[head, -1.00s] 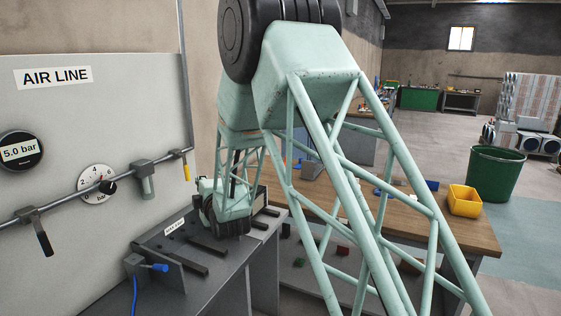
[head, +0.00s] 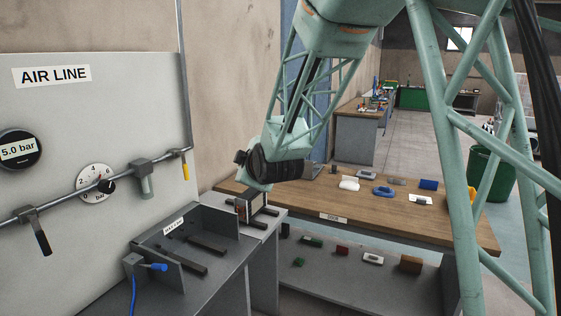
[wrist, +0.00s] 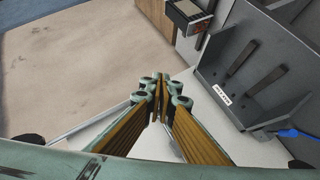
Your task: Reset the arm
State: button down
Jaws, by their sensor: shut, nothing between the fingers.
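My pale green lattice arm (head: 300,110) is raised over the benches, with its dark wrist joint (head: 272,163) above the back end of the grey bench (head: 228,272). In the wrist view my gripper (wrist: 160,84) points away from the camera, its ridged brown finger pads together and nothing between them. In the head view the fingers are hard to make out. The grey bench fixture (wrist: 238,85) with two dark bars lies to the right of the fingers in the wrist view, apart from them.
A grey AIR LINE panel (head: 60,150) with a gauge (head: 18,149), dial and pipe stands at left. A blue-tipped fitting (head: 158,267) is on the grey bench. A wooden table (head: 460,222) with several small items stands behind. A green bin (head: 487,172) is at right.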

jog(key=s+d+r+m+g+h, duration=0.2)
jog(key=s+d+m, duration=0.2)
jog(key=s+d, duration=0.75)
jog(key=s+d+r+m+g+h, duration=0.15)
jog(key=s+d+m, duration=0.25)
jog(key=s+d, duration=0.75)
jog(key=s+d+f+m+g, duration=0.1)
jog(key=s+d+m, duration=0.1)
jog(key=s, duration=1)
jog(key=s+d+f+m+g+h, duration=0.1)
jog(key=s+d+m+g, duration=0.1)
jog(key=s, duration=1)
jog(key=s+d+f+m+g+b, duration=0.1)
jog(key=s+d+m, duration=0.3)
jog(key=s, duration=0.8)
jog(key=shift+d+f+g, duration=0.15)
jog(key=shift+d+g, duration=0.4)
jog(key=shift+d, duration=0.3)
